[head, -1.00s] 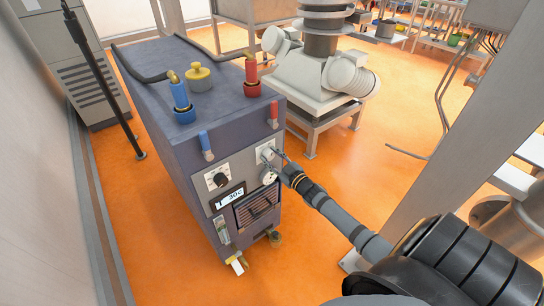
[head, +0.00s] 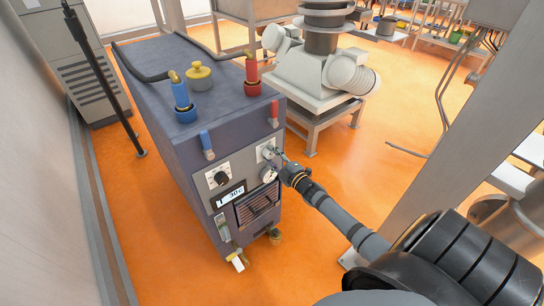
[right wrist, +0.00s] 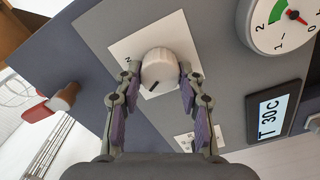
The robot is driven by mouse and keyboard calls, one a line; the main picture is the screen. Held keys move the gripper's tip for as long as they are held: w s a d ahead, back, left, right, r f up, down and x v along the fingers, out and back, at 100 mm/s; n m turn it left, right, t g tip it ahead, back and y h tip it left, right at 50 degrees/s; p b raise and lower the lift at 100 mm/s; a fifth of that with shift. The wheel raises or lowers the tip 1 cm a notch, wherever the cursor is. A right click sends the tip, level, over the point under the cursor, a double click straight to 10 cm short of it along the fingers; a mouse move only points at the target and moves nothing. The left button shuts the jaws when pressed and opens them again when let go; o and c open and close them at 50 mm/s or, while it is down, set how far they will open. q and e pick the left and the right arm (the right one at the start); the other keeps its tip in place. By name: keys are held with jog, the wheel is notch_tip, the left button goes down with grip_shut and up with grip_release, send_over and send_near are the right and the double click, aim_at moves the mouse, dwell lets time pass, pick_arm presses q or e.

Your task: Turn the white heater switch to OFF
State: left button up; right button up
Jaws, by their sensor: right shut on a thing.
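The white heater switch (right wrist: 160,68) is a round knob on a pale square plate, with a dark mark at its lower edge in the right wrist view. In the head view its plate (head: 264,151) is at the upper right of the machine's front. My right gripper (right wrist: 158,78) has one finger on each side of the knob and is shut on it. In the head view my right gripper (head: 279,156) reaches the panel from the right and partly hides the knob. The lettering around the knob is too small to read. My left gripper is not in view.
A round gauge (right wrist: 281,20) and a display reading 30C (right wrist: 274,108) sit close to the knob. A red-handled valve (right wrist: 50,104) sticks out on the other side. A black knob (head: 221,179) is on the panel's left plate. Orange floor (head: 330,180) is open to the right.

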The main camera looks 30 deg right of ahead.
dwell(0.5)
jog(key=o, duration=1.2)
jog(key=s, duration=0.8)
jog(key=s+d, duration=0.1)
jog(key=s, duration=0.3)
